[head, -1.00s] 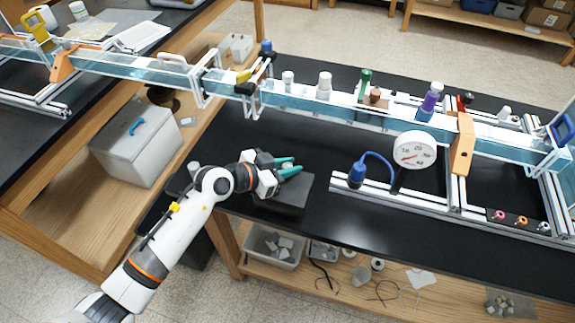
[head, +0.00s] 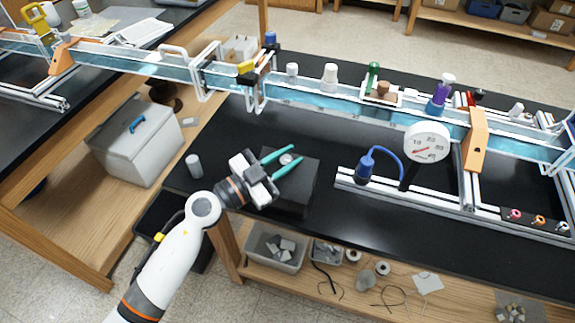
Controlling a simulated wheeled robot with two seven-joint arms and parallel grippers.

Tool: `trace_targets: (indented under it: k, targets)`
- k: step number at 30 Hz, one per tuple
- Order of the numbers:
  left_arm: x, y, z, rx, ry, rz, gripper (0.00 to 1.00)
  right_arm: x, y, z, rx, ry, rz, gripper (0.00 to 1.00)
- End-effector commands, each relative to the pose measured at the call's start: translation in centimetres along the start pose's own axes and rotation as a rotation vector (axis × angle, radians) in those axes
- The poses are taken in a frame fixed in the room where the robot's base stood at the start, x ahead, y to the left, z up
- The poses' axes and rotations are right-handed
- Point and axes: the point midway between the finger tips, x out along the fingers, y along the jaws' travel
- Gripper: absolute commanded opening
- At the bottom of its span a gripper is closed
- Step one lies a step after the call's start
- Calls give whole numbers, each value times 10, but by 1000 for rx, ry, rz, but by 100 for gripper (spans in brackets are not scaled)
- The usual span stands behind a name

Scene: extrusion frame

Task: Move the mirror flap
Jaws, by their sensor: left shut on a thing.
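My left gripper (head: 285,160) has teal fingers spread on either side of a small grey round piece (head: 288,159) and is shut on it. The piece is at the top of a black block (head: 298,196) on the black bench. I cannot tell whether the piece rests on the block or is held just above it. I cannot make out a mirror flap by its shape; this piece may be part of it. My right gripper is not in view.
A grey cylinder (head: 194,165) stands near the bench's left edge. Bare bench top lies between the block and the channel.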

Motion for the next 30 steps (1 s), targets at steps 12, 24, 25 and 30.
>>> trace_targets:
  k: [12,24,25,30]
  targets:
    - [-5,-2,5,53,-71,21,0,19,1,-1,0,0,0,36]
    - [-5,-2,6,54,-71,21,36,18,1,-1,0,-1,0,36]
    - [-5,-2,6,54,-71,21,40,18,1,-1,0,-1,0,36]
    - [-5,-2,6,54,-70,21,44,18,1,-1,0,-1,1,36]
